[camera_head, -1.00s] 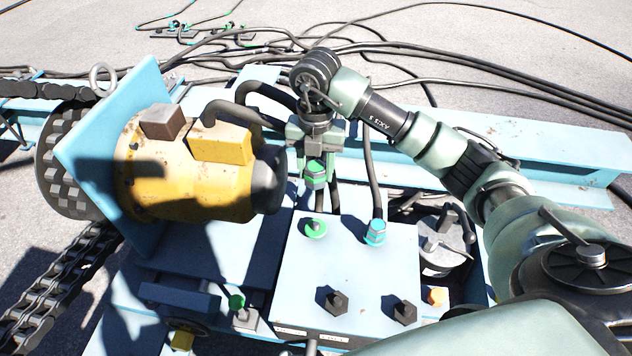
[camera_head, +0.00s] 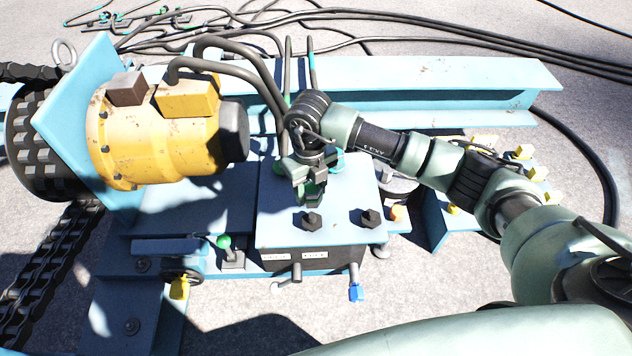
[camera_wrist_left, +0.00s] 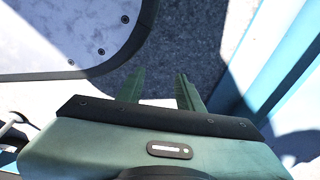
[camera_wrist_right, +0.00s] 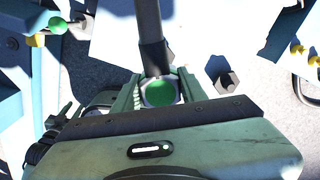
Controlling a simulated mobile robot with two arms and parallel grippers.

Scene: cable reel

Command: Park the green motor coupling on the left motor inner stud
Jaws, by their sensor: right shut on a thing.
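My right gripper (camera_head: 306,192) is low over the pale blue box top, just behind the black hex fittings, and mostly covers what it holds. In the right wrist view (camera_wrist_right: 160,95), its fingers are shut on the green motor coupling (camera_wrist_right: 160,92), seen as a round green face in a pale collar. A dark bar or hose passes beyond it. I cannot tell whether the coupling touches a stud; the left motor inner stud cannot be made out. My left gripper (camera_wrist_left: 158,90) is open and empty above grey ground; it is out of the head view.
The yellow motor (camera_head: 155,145) stands left of the box (camera_head: 275,225). Black hex fittings (camera_head: 312,220) (camera_head: 370,218) stand up near the box's front. A green-knobbed lever (camera_head: 224,242) is front left. Hoses (camera_head: 255,75) arch behind, and a blue beam (camera_head: 450,85) runs across the back.

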